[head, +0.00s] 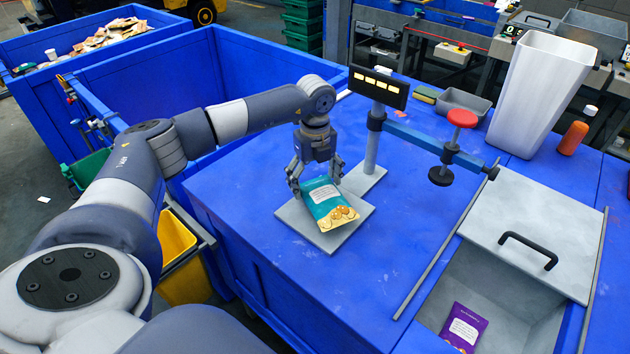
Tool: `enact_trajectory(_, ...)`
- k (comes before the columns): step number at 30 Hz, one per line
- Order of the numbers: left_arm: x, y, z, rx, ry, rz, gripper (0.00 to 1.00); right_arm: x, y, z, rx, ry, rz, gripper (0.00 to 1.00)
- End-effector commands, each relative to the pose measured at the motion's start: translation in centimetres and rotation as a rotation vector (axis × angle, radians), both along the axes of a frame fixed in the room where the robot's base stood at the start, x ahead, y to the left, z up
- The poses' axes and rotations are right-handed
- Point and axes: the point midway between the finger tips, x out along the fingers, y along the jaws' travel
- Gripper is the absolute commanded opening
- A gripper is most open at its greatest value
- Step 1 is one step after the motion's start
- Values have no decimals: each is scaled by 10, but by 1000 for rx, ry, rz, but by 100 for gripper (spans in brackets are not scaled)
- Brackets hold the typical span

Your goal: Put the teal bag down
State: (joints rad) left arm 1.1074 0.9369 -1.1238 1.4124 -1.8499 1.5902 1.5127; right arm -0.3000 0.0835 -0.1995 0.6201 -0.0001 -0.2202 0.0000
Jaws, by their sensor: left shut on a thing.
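The teal bag (328,203) has a white label and a yellow lower part with round pictures. It is at the grey square plate (291,217) on the blue table, tilted, with its lower edge over the plate. I cannot tell whether it touches the plate. My left gripper (315,181) is shut on the teal bag near its top edge, pointing down. My right gripper is not in view.
A display (378,87) on a post stands behind the plate. A red-knobbed clamp (462,118) and a tall white bin (541,92) are to the right. A purple bag (464,328) lies in a sunken bin beside a handled lid (530,235).

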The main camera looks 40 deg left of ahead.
Motion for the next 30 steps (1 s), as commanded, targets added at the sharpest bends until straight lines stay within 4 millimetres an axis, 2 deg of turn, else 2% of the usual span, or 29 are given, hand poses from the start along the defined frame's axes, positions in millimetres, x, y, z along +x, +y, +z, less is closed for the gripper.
enact_trajectory(1,-1,0,-3,-1,3,0,54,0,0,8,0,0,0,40)
enact_trajectory(3,0,0,-11,-1,2,0,54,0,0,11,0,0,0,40)
enact_trajectory(15,0,0,-20,-2,-1,0,54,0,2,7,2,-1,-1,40)
enact_trajectory(16,0,0,-20,-2,-1,0,83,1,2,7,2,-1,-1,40)
enact_trajectory(18,0,0,-19,-1,0,0,99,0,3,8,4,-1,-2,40)
enact_trajectory(30,0,0,-19,-1,0,0,100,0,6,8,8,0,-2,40)
